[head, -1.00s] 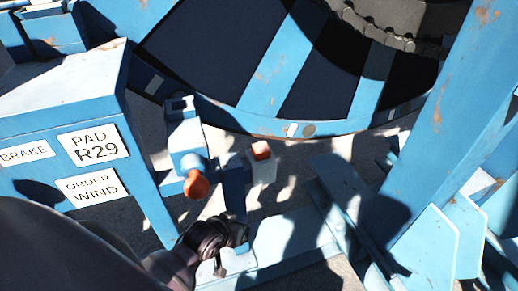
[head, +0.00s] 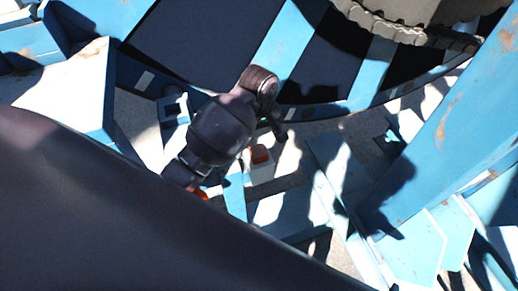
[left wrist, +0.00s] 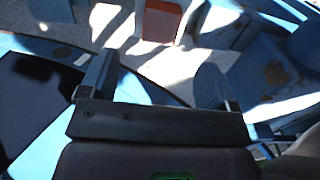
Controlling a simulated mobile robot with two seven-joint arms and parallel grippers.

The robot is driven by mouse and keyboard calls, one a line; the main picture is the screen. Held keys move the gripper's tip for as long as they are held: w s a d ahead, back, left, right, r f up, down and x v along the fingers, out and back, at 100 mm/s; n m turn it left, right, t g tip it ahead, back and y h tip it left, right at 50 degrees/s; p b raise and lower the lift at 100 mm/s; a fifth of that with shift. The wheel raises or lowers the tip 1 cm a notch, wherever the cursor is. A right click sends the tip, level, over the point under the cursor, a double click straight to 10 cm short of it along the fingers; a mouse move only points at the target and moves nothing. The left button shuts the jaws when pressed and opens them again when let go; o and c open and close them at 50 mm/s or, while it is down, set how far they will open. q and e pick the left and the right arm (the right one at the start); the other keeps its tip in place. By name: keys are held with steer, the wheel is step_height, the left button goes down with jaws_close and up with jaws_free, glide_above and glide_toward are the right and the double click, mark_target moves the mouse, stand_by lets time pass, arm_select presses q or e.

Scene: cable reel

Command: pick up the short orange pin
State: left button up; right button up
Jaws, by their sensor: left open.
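A short orange-red block-like piece (head: 260,154) sits on a small pale block low on the frame in the head view. In the left wrist view an orange-red piece (left wrist: 163,22) shows at the top edge, ahead of the gap between the fingers. A second, rounded orange knob (head: 203,193) is mostly hidden behind my left arm. I cannot tell for certain which is the named pin. My left gripper (head: 277,131) is above and beside the orange-red block, apart from it. Its jaws (left wrist: 155,75) are open and empty in the left wrist view. My right gripper is not in view.
The large blue reel rim (head: 330,108) curves behind my gripper. A rusty blue beam (head: 440,130) slants down at the right. A blue box (head: 70,85) stands at the left. Hard shadows cross the ground and blue plates.

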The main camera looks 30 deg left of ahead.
mark_target(259, 150)
arm_select(q)
step_height(259, 150, down, 4)
steer(key=shift+s+r, duration=0.1)
steer(key=shift+s, duration=0.05)
steer(key=shift+f, duration=0.8)
step_height(259, 150, down, 3)
steer(key=shift+a+f, duration=0.1)
steer(key=shift+f, duration=0.75)
steer(key=c, duration=1.3)
steer(key=shift+w+r, duration=0.15)
steer(key=shift+w, duration=0.05)
